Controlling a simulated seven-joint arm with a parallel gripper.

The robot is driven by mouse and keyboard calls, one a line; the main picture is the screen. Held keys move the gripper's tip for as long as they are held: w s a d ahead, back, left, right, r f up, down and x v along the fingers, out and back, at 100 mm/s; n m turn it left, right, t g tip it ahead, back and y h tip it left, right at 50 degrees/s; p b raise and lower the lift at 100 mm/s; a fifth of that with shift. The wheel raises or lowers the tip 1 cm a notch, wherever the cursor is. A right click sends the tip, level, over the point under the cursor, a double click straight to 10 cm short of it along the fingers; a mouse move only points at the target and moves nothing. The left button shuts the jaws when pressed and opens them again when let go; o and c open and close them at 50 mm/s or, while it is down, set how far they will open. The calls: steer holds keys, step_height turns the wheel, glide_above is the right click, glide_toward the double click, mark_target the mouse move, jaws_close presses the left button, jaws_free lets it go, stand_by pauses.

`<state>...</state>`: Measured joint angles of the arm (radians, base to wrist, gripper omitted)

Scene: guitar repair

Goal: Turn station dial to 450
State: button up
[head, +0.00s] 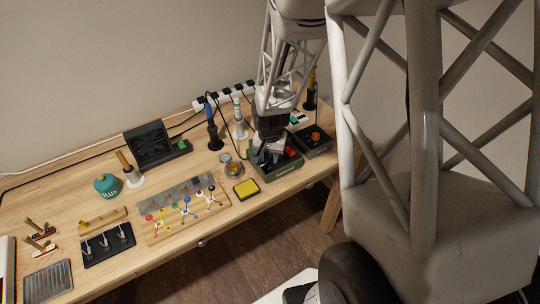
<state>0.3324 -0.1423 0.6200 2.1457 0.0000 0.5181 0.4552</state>
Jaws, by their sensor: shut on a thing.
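A dark green station box (281,171) with a red patch on its top stands at the right part of the bench. My gripper (262,157) points down over the box's top, with its fingers low at the front-left part. It is shut on what seems to be the station dial, which the fingers hide. The dial's marks and any reading are hidden or too small to read.
A dark box with an orange knob (316,136) stands close right of the station. A yellow sponge (246,189), a round tin (233,169) and a blue-handled iron in a stand (213,130) are to the left. A power strip (229,97) lies behind.

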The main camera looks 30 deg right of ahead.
mark_target(270, 157)
steer(key=m, duration=1.3)
stand_by(0.4)
steer(key=o, duration=0.9)
steer(key=shift+r, duration=0.1)
steer(key=shift+r, duration=3.8)
